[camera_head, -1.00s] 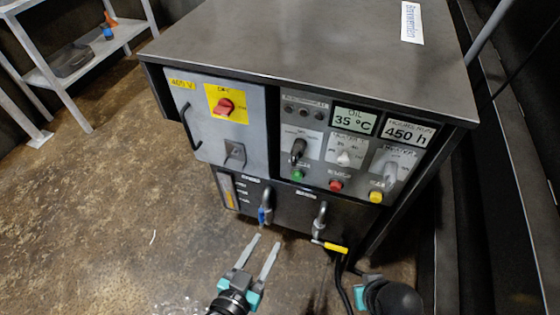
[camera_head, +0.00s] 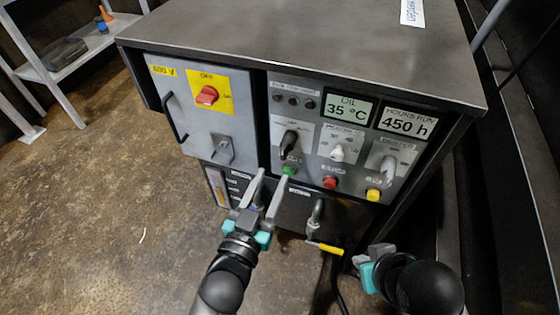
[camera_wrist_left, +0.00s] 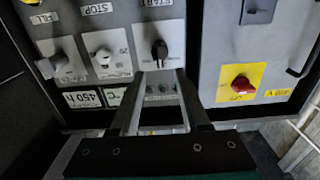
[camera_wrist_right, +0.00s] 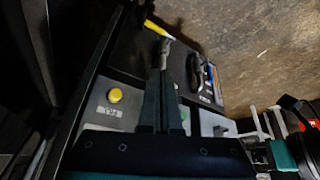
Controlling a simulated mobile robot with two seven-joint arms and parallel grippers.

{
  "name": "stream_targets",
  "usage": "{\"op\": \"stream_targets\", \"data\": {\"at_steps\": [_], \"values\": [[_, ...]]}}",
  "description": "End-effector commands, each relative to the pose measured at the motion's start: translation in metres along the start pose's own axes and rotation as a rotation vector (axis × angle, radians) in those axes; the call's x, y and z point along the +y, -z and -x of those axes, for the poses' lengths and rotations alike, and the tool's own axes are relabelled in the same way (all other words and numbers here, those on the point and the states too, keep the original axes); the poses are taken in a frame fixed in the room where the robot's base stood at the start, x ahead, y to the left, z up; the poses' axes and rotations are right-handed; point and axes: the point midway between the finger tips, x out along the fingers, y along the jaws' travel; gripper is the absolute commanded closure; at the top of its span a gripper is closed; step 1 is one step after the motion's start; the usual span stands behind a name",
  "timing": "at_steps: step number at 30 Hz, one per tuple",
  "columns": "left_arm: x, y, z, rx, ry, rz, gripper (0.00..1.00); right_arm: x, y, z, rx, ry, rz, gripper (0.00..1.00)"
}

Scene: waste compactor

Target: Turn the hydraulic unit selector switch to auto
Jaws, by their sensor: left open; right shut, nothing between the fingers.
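The hydraulic unit (camera_head: 240,120) is a dark cabinet with a grey control panel. A black selector knob (camera_head: 289,140) sits on a white plate above the green button (camera_head: 288,171); its label is too small to read. In the left wrist view the black knob (camera_wrist_left: 160,50) appears upside down, just beyond and between the fingertips. My left gripper (camera_head: 274,178) is open and empty, just below and in front of this knob. My right gripper (camera_head: 368,252) is shut and empty, low to the right in front of the cabinet. It also shows in the right wrist view (camera_wrist_right: 164,75).
A white knob (camera_head: 338,152) and a grey knob (camera_head: 388,165) lie right of the black one. Red (camera_head: 330,182) and yellow (camera_head: 373,195) buttons sit below. A red main switch (camera_head: 207,96) is left. A yellow-handled valve (camera_head: 325,248) juts out near my right gripper.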

Motion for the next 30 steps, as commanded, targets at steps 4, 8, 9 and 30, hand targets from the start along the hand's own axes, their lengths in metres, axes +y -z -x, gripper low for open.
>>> {"op": "stream_targets", "data": {"at_steps": [4,8,9,30], "values": [[0.000,-0.001,-0.022,0.002,-0.001,-0.002,0.54,-0.010,0.009,-0.011,0.088,0.026,0.009,1.00],[0.000,-0.001,-0.036,0.001,-0.001,-0.003,0.54,-0.018,0.018,-0.017,0.159,0.046,0.013,1.00],[0.000,-0.001,-0.041,0.002,0.000,-0.002,0.54,-0.020,0.020,-0.019,0.180,0.052,0.014,1.00],[0.000,-0.001,-0.066,-0.002,0.000,-0.001,0.54,-0.035,0.036,-0.025,0.320,0.090,0.015,1.00]]}}
